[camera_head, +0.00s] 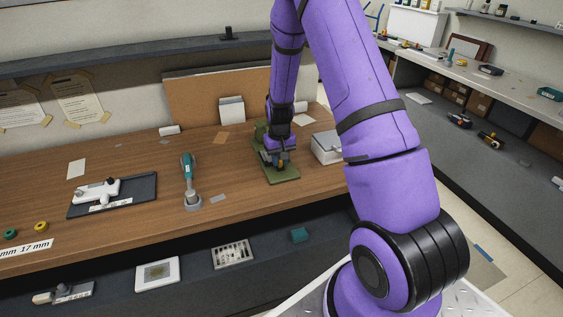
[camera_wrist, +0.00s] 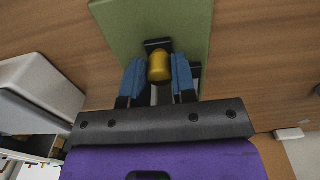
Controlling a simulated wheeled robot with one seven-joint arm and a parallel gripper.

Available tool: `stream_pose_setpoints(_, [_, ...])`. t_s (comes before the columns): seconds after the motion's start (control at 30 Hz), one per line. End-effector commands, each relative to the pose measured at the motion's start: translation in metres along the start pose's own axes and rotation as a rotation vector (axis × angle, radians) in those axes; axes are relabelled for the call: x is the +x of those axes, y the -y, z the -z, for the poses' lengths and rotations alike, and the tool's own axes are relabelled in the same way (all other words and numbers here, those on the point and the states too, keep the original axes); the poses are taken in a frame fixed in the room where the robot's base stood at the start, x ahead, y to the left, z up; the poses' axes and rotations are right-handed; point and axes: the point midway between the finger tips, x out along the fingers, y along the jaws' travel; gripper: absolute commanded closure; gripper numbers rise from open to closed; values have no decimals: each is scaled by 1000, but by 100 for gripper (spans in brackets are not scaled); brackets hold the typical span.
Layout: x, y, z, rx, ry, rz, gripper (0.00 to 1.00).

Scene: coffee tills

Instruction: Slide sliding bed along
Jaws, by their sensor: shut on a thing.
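A green device with a flat base plate (camera_head: 284,178) stands on the wooden bench, right of centre in the head view. The green plate also fills the top of the wrist view (camera_wrist: 150,20). A brass-yellow knob (camera_wrist: 160,68) on a small dark bracket (camera_wrist: 157,44) sits in front of it. My gripper (camera_wrist: 158,80) has its blue finger pads on either side of this knob and is shut on it. In the head view my gripper (camera_head: 275,160) is low over the plate and hides much of the device, so I cannot clearly tell the sliding bed apart.
A white-topped box (camera_head: 326,147) stands close to the right of the device. A teal-handled tool (camera_head: 187,168) stands to the left. Farther left is a dark tray (camera_head: 137,193) with a white tool. A brown board (camera_head: 218,100) rises behind. Bare bench lies left of the plate.

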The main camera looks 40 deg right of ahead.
Motion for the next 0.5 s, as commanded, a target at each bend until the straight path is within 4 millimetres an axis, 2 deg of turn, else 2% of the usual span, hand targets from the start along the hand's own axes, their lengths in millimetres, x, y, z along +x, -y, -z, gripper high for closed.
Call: stream_pose_setpoints(0.5, [-1, 0, 32, -1, -3, 0, 96])
